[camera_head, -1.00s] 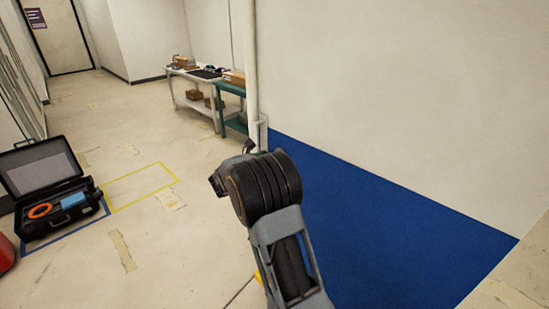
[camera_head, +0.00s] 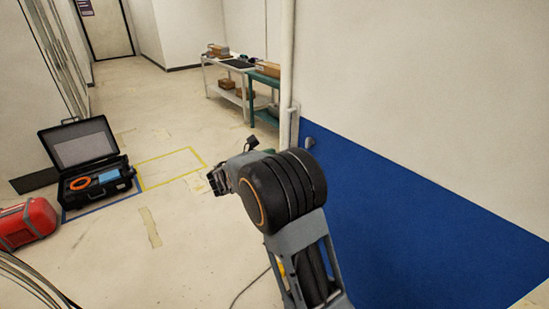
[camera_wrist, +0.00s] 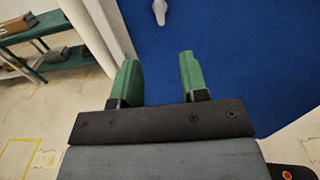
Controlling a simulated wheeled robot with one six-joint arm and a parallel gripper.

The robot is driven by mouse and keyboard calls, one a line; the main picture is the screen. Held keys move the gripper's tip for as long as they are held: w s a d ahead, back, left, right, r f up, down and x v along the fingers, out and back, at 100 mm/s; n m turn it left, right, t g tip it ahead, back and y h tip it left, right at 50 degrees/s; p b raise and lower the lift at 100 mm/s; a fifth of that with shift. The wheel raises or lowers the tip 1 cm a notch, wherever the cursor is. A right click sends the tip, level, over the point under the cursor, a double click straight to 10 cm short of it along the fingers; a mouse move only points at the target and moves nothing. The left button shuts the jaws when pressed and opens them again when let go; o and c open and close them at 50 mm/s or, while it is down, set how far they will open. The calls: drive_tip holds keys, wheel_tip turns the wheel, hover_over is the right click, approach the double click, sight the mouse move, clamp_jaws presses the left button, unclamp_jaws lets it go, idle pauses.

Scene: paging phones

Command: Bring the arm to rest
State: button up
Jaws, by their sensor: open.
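My arm (camera_head: 285,195) rises from the bottom of the head view and bends at a dark joint in the middle. Beyond the fingers is the blue lower part of the wall (camera_wrist: 230,60).
An open black case (camera_head: 90,165) with an orange coil stands on the floor at left, beside a red bag (camera_head: 27,222). A yellow floor outline (camera_head: 172,168) lies right of it. A pipe (camera_head: 287,70), a white table (camera_head: 225,67) and a green table (camera_head: 265,85) stand along the wall.

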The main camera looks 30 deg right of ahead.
drive_tip(key=s+a+f+m+g+y, duration=0.4)
drive_tip(key=s+f+m+y, duration=0.4)
drive_tip(key=s+f+m, duration=0.2)
drive_tip(key=s+a+r+m+t+y, duration=0.4)
drive_tip(key=s+a+m+y, duration=0.5)
drive_tip(key=s, duration=0.3)
drive_tip(key=shift+s+a+r+m+t+y, duration=0.35)
drive_tip(key=shift+a+r+m+y, duration=0.1)
drive_tip(key=shift+r+m, duration=0.2)
